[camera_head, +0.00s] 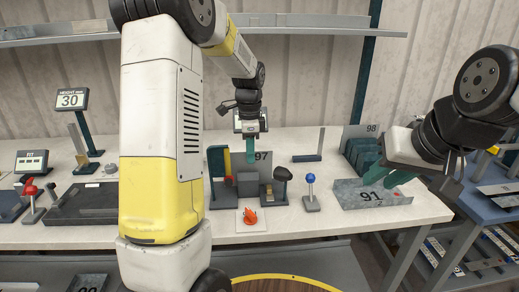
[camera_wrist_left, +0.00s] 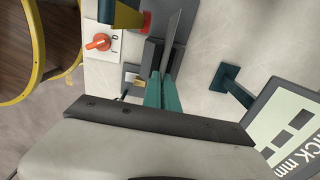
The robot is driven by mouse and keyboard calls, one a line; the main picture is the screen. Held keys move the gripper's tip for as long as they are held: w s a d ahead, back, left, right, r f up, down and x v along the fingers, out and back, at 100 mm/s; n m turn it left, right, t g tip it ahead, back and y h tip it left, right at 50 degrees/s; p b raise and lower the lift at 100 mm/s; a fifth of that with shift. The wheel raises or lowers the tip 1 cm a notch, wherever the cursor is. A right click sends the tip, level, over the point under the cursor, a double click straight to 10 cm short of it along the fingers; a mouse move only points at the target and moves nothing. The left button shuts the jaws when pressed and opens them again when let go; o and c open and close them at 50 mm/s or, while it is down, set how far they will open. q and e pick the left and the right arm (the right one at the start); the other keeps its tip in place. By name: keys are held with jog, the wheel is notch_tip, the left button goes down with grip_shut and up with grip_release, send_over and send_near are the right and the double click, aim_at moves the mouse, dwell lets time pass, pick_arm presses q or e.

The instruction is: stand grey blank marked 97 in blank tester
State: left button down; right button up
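The grey blank marked 97 (camera_head: 263,157) stands upright at the blank tester, and its number faces the head camera. In the left wrist view the blank (camera_wrist_left: 173,42) shows nearly edge-on as a thin grey plate. My left gripper (camera_head: 249,147) is above the tester with its teal fingers (camera_wrist_left: 163,95) closed on the plate's edge. The tester has grey blocks (camera_head: 247,184) between dark side posts. Whether the blank's lower edge touches its base is hidden by the blocks. My right gripper (camera_head: 386,176) is at the right over an angled plate marked 91, its fingers apart and empty.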

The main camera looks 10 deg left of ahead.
pick_arm(q)
jog(key=shift+f, duration=0.6)
jog(key=c, duration=1.6)
grip_release()
notch_tip(320, 180, up, 8)
jog(key=shift+f, duration=0.25)
jog(key=shift+r, duration=0.1)
jog(key=s+r+n+t, duration=0.2)
jog(key=s+n, duration=0.2)
jog(key=s, duration=0.4)
jog(key=s+d+r+n+t+h, duration=0.1)
jog(key=s+r+n+t, duration=0.1)
jog(key=s+n, duration=0.3)
jog(key=s+d+r+n+t+h, duration=0.1)
jog(key=s+n, duration=0.4)
jog(key=s, duration=0.6)
jog(key=shift+s+d+r+t, duration=0.15)
jog(key=shift+r+t, duration=0.4)
jog(key=shift+t, duration=0.05)
